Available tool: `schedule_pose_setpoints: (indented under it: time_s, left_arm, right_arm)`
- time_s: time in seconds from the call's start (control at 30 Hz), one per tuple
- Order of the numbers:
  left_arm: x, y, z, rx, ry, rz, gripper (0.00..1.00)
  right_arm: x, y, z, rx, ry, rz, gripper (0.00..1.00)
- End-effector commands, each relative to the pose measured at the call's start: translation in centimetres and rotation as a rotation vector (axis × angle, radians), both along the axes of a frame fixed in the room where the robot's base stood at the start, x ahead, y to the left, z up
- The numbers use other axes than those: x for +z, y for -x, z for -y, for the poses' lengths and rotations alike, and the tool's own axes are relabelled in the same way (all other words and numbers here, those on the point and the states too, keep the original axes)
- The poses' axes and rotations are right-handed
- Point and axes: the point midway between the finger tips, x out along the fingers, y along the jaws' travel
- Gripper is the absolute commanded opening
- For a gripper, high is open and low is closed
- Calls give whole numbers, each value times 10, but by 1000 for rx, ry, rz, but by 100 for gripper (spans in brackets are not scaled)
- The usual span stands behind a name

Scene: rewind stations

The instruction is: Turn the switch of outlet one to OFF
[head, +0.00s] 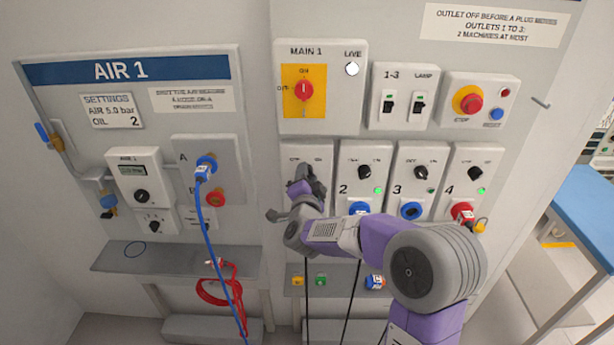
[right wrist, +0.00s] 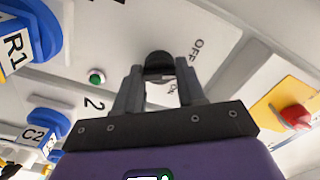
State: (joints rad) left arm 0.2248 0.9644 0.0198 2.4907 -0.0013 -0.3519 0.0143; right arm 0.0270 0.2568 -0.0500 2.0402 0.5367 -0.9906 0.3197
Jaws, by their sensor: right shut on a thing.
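The outlet one panel (head: 292,152) is left of the outlet 2 panel, and my right gripper hides most of it in the head view. Its switch is a black knob (right wrist: 158,62) in the right wrist view, with OFF and ON printed beside it. My right gripper (head: 300,188) is at this panel. Its two fingers (right wrist: 160,82) are shut on the knob, one on each side. Which label the knob points to I cannot tell. My left gripper is not in view.
The MAIN 1 switch (head: 304,90) is above. A blue hose (head: 216,230) hangs at the left. A shelf (head: 110,258) runs below the air panel.

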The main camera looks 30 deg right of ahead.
Motion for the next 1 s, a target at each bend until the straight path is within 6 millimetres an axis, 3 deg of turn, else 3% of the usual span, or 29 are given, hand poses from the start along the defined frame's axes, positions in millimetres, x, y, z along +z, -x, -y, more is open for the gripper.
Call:
schedule_pose_setpoints:
  time_s: [0.43,1.0]
  left_arm:
    - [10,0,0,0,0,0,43]
    - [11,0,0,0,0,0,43]
  right_arm:
    - [1,0,-1,2,242,-149,9]
    - [0,0,-1,0,300,-186,9]
